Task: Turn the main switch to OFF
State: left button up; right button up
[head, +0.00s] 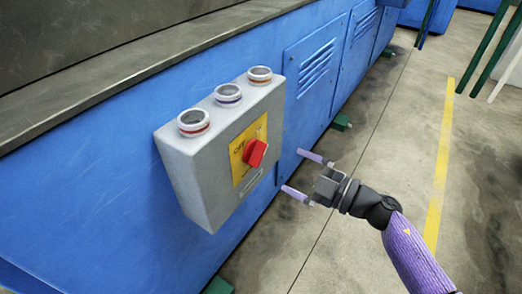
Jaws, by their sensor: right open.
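The main switch is a red knob (255,153) on a yellow plate (243,146). It sits on the front of a grey switch box (205,170) fixed to the blue machine's side. The lettering on the plate is too small to read surely, so I cannot tell the knob's setting. My right gripper (304,174) is open and empty, to the right of the box and a little below the knob. Its two purple fingers point left toward the machine and are apart from the knob. My left gripper is not in view.
Three round cable fittings (228,95) stand on top of the box. The blue machine wall (90,190) runs behind it, with louvred panels (316,68) farther back. The concrete floor (400,130) at right is clear, with a yellow line (440,165).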

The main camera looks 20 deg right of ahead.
aim_at(262, 157)
jog(key=b+x, duration=0.3)
jog(key=x, duration=0.5)
jog(key=shift+w+a+f, duration=0.1)
jog(key=shift+w+a, duration=0.05)
jog(key=shift+a, duration=0.1)
jog(key=c, duration=1)
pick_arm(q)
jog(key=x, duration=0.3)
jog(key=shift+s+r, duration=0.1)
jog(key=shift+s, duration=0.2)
pick_arm(e)
jog(key=shift+c, duration=0.2)
